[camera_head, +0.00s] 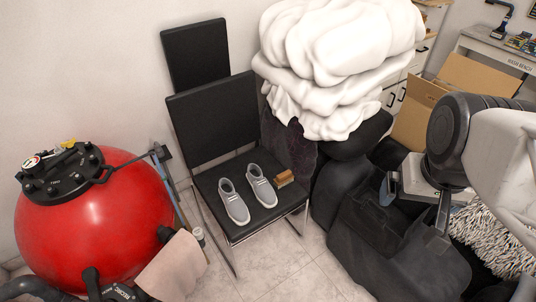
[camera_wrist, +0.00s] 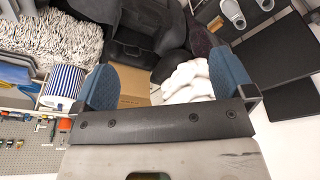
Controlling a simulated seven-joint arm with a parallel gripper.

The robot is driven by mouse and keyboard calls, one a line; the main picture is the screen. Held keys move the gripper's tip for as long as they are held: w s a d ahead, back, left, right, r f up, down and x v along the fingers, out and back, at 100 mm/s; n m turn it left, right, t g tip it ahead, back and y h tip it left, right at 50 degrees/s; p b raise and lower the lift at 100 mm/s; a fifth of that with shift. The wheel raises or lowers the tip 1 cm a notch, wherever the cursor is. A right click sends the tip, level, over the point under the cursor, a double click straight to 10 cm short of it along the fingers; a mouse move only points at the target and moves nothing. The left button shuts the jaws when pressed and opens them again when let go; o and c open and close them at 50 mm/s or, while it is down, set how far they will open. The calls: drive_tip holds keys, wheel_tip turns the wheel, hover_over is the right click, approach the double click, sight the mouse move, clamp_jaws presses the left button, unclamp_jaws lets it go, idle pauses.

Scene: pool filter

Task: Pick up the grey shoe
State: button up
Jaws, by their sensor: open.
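Two grey shoes with pale soles, a left one (camera_head: 233,202) and a right one (camera_head: 261,186), stand side by side on a black chair seat (camera_head: 221,176). The wrist view shows the pair at its top right edge, one shoe (camera_wrist: 233,13) partly cut off and the other (camera_wrist: 265,4) mostly cut off. My gripper (camera_head: 416,200) is at the right in the head view, well apart from the shoes and above a dark bag. In the wrist view its blue-padded fingers (camera_wrist: 166,80) are wide apart with nothing held between them.
A small brown brush (camera_head: 284,178) lies beside the right shoe. Dark bags (camera_head: 395,235) fill the floor between chair and gripper. A red tank (camera_head: 95,220) stands left. Floor in front of the chair is partly clear.

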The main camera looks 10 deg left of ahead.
drive_tip(key=shift+w, duration=0.1)
drive_tip(key=w+a+f+n, duration=0.1)
drive_tip(key=w+a+f, duration=0.15)
drive_tip(key=w, duration=0.75)
drive_tip(key=w+a+f+n, duration=0.1)
drive_tip(key=w+a, duration=0.3)
drive_tip(key=w, duration=0.6)
drive_tip(key=n+g, duration=0.2)
drive_tip(key=n, duration=0.3)
hover_over(260, 177)
drive_tip(key=d, duration=0.5)
wheel_tip(260, 177, down, 39)
drive_tip(key=shift+n+g, duration=0.3)
drive_tip(key=shift+n, duration=0.2)
drive_tip(key=a+f, duration=0.1)
drive_tip(key=f, duration=0.3)
drive_tip(key=a+f, duration=0.2)
drive_tip(key=f, duration=0.2)
drive_tip(key=a+f, duration=0.1)
drive_tip(key=f, duration=0.2)
drive_tip(key=shift+s+a+f, duration=0.1)
drive_tip(key=shift+a+f, duration=0.45)
drive_tip(key=shift+f, duration=0.2)
